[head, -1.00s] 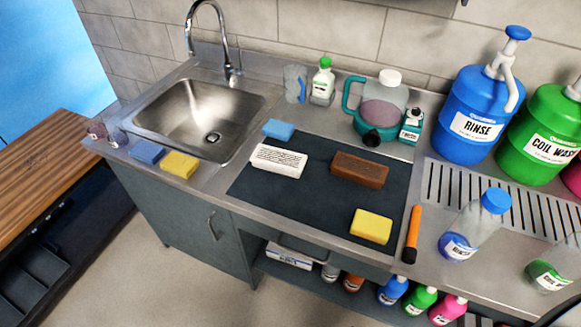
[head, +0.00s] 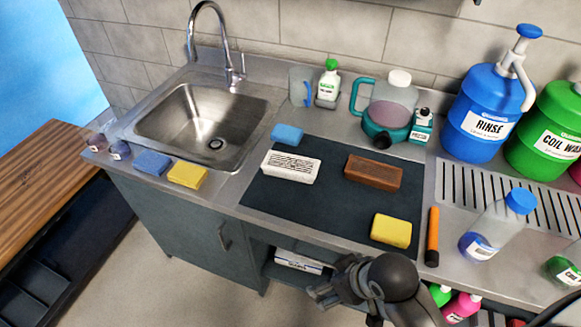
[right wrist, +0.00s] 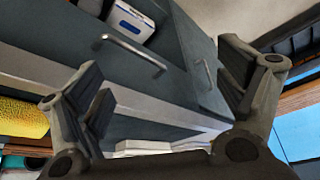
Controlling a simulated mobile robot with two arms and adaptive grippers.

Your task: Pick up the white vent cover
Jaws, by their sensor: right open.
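The white vent cover (head: 291,166) is a white block with dark slots on its top. It lies flat on the dark mat (head: 330,215) on the steel counter, just in front of a blue sponge. My right gripper (head: 332,282) is at the bottom of the head view, in front of the counter's front edge and apart from the cover. In the right wrist view its two fingers (right wrist: 165,95) are spread with nothing between them. A white edge low in that view may be the cover, but I cannot tell. My left gripper is not in view.
On the mat are a brown brush block (head: 373,172), a yellow sponge (head: 391,231) and the blue sponge (head: 287,134). An orange tube (head: 432,237) lies at the right. The sink (head: 200,122) is at left. Below, a drawer handle (right wrist: 130,55) sticks out.

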